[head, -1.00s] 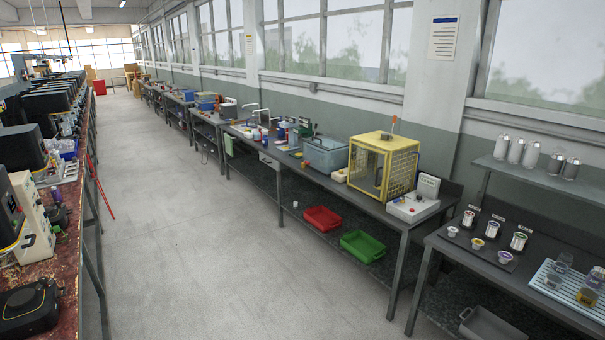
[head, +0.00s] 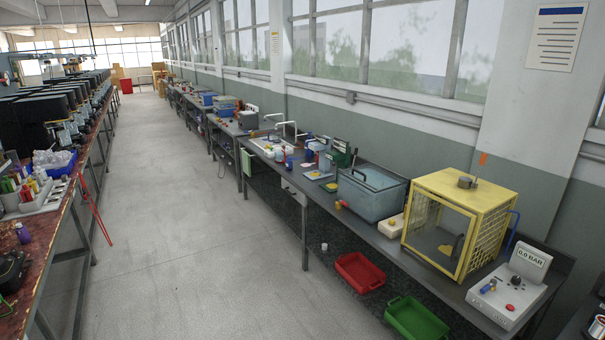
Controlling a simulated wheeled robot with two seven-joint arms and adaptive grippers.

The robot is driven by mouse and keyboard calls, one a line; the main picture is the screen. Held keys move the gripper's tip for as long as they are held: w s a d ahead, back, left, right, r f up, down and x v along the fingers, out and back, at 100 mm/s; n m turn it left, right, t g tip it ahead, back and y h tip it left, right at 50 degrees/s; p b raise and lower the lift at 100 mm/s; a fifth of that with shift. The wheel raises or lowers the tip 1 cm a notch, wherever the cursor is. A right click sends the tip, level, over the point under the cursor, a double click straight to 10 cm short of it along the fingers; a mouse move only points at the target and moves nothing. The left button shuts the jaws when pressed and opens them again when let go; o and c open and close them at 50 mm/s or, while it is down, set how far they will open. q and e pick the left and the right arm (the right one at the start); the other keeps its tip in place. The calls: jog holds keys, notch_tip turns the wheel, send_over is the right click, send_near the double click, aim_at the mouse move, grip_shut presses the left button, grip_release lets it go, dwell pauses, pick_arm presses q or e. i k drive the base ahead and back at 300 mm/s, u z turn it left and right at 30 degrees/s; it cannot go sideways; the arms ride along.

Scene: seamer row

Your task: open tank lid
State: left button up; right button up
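A blue-grey rectangular tank (head: 366,204) stands on the long grey bench along the right wall, left of a yellow cage. Its top looks flat and bluish; I cannot tell for sure whether that is a closed lid or the inside. Neither of my grippers is in view.
The yellow mesh cage (head: 443,240) stands on the bench (head: 395,248), with a control box reading 0.0 BAR (head: 508,290) to its right. A red tray (head: 360,272) and a green tray (head: 415,319) are underneath. The aisle floor (head: 185,240) is clear. Another bench (head: 60,240) runs along the left.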

aim_at(361, 173)
jog(key=z, duration=0.1)
jog(key=i, duration=2.2)
jog(key=z, duration=0.15)
